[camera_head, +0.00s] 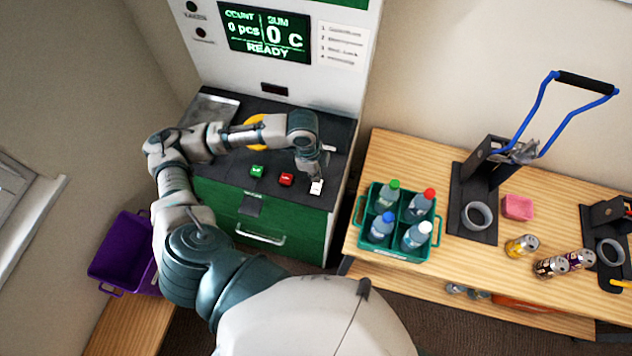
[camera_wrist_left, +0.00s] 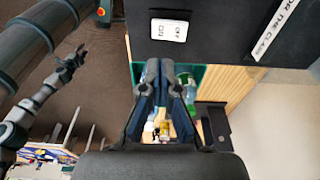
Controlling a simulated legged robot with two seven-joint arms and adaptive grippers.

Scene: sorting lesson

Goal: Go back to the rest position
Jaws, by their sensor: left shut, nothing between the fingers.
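My left gripper (camera_head: 315,168) is over the right front part of the machine's dark top. Its fingers are shut with nothing between them, and they also show in the left wrist view (camera_wrist_left: 166,75). A white ON/OFF switch (camera_head: 316,187) is just below and in front of the fingertips in the head view; I cannot tell whether they touch it. The switch also shows in the left wrist view (camera_wrist_left: 169,28), beyond the fingertips. My right gripper is outside the head view; what seems to be it (camera_wrist_left: 70,64) shows small at the left wrist view's left, its fingers unclear.
A green button (camera_head: 257,171) and a red button (camera_head: 286,180) are left of the gripper. A teal crate (camera_head: 390,250) with several bottles stands on the wooden table (camera_head: 380,155) at the right. A purple bin (camera_head: 118,250) is at the left. Open space lies above the machine top.

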